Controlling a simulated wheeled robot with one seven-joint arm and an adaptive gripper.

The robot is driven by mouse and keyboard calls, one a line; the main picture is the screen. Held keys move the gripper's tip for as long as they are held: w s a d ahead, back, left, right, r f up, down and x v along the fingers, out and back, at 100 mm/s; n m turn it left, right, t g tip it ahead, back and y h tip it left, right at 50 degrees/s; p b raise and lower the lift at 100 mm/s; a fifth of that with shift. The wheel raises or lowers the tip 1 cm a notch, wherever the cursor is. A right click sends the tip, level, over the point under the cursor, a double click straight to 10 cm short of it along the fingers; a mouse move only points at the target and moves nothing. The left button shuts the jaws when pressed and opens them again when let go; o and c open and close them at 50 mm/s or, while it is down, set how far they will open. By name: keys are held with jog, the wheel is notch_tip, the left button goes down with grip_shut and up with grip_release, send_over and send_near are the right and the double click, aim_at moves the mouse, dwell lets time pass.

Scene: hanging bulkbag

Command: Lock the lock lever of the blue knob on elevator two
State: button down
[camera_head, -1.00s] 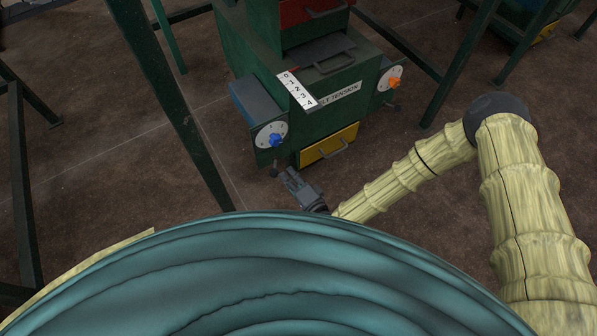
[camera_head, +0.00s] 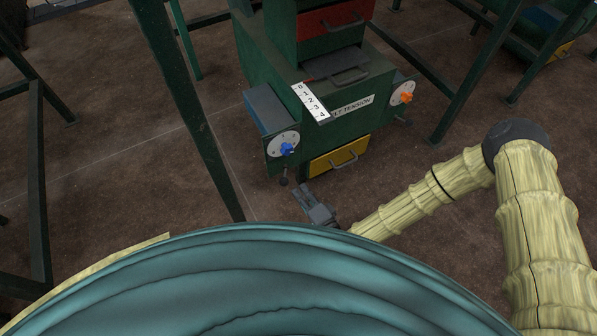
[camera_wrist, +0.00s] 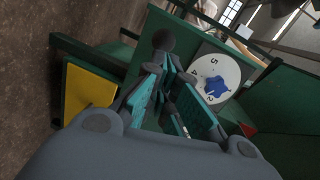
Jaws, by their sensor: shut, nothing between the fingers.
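The blue knob (camera_head: 287,149) sits on a white numbered dial on the left side box of the green machine, and it also shows in the wrist view (camera_wrist: 215,86). The lock lever (camera_head: 283,181), a short dark stem with a ball end, hangs below the dial. In the wrist view its black ball (camera_wrist: 165,40) is just beyond my fingertips, left of the dial. My gripper (camera_head: 304,191) is shut and empty, below and right of the lever in the head view. Its teal finger pads show in the wrist view (camera_wrist: 172,78). Contact with the lever cannot be told.
An orange knob (camera_head: 406,97) is on the machine's right side. A green post (camera_head: 188,110) stands left. Brown floor (camera_head: 110,150) is open around.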

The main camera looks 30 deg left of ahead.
jog(key=f+p+v, duration=0.1)
jog(key=v, duration=0.5)
jog(key=shift+s+d+r, duration=0.25)
jog(key=shift+s+r, duration=0.2)
jog(key=shift+r, duration=0.1)
jog(key=s+d+f+n+g+h, duration=0.2)
jog(key=s+d+f+h, duration=0.15)
jog(key=d, duration=0.55)
jog(key=s+d+f+n+g+h, duration=0.15)
jog(key=d+h, duration=0.25)
jog(key=d, duration=0.6)
jog(key=s+d+r+g+h, duration=0.25)
jog(key=s+d, duration=0.25)
jog(key=d, duration=0.6)
jog(key=s+d+r+g+h, duration=0.2)
jog(key=s+d+h, duration=0.3)
jog(key=d, duration=0.5)
notch_tip(320, 180, up, 30)
jog(key=p, duration=3)
jog(key=shift+s+y, duration=0.35)
jog(key=shift+y, duration=0.05)
